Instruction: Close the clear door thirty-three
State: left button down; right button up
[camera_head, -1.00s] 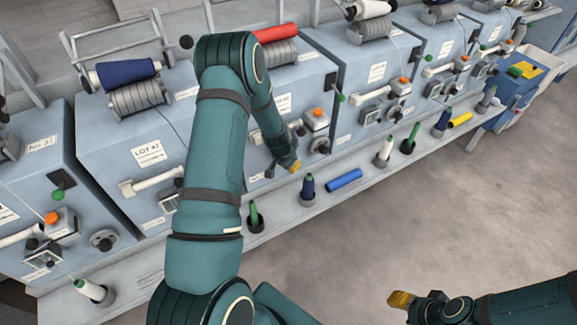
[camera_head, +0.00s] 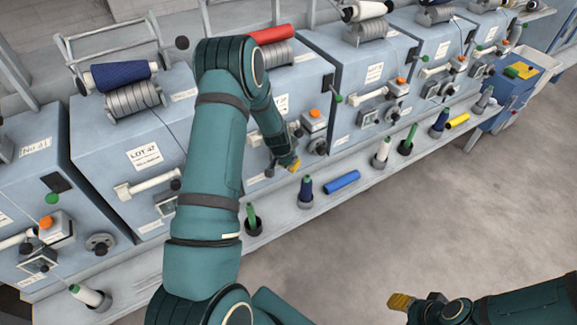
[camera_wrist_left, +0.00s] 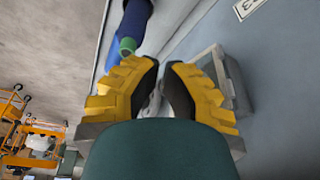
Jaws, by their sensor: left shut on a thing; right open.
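My left gripper (camera_head: 291,163) is at the front of a blue-grey machine (camera_head: 315,75), beside the small fittings below its orange button. In the left wrist view, its yellow fingers (camera_wrist_left: 160,90) are nearly together around a small pale part (camera_wrist_left: 153,103), mostly hidden by the fingers. A grey, box-like frame (camera_wrist_left: 236,80) stands just behind the right finger there; I cannot tell whether it is the clear door. No number thirty-three is readable, and my arm covers part of this machine. My right gripper (camera_head: 401,302) is low at the right, over the floor, and empty.
A ledge (camera_head: 285,219) below the machines carries a dark blue bobbin (camera_head: 306,189), a lying blue tube (camera_head: 342,182) and a green-topped peg (camera_head: 252,218) close to my left arm. A blue cart (camera_head: 505,100) stands at the far right.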

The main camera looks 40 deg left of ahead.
pick_arm(q)
jog(key=shift+a, duration=0.1)
pick_arm(e)
jog(key=shift+f, duration=0.1)
dwell(0.6)
pick_arm(q)
jog(key=shift+s+a+b, duration=0.2)
jog(key=shift+s+b, duration=0.1)
jog(key=shift+s, duration=0.35)
pick_arm(e)
jog(key=shift+f, duration=0.25)
